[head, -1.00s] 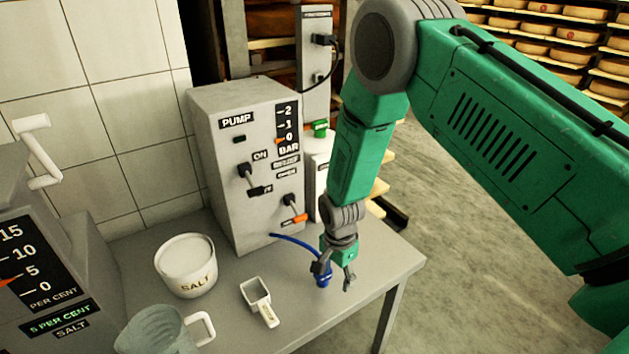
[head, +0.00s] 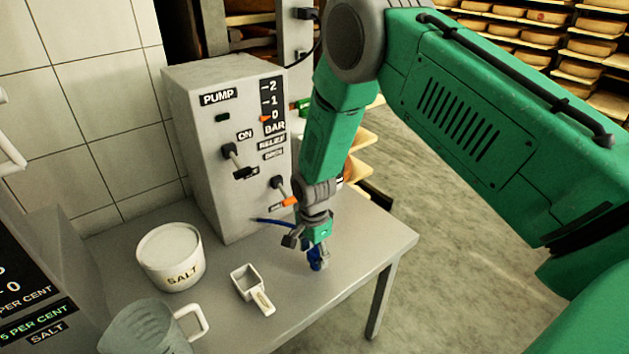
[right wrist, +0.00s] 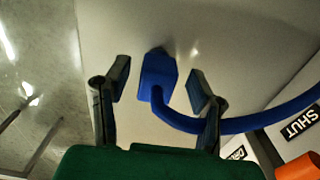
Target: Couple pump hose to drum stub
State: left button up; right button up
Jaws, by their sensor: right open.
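The blue pump hose (head: 273,222) runs from the pump cabinet (head: 225,150) toward my right gripper (head: 305,248), over the grey table. Its thick blue end fitting (head: 315,262) is at the gripper's fingers. In the right wrist view, the fitting (right wrist: 157,78) lies between the two fingers of my right gripper (right wrist: 160,84), which is open, with a gap on each side. The hose (right wrist: 240,124) bends away to the right, passing by the right finger. I cannot make out the drum stub in either view. My left gripper is not in view.
A salt tub (head: 170,257), a square scoop (head: 250,288) and a clear jug (head: 150,328) stand on the table (head: 345,240) left of my right gripper. An orange-tipped lever (head: 284,203) on the pump is close to my right wrist. Cheese shelves (head: 540,40) are behind.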

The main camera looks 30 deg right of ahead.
jog(key=shift+d+f, duration=0.1)
jog(key=shift+f, duration=0.65)
jog(key=shift+d+f, duration=0.2)
jog(key=shift+d, duration=0.5)
jog(key=shift+a+r, duration=0.2)
jog(key=shift+a, duration=0.45)
jog(key=shift+d, duration=0.2)
grip_shut()
jog(key=shift+d, duration=0.2)
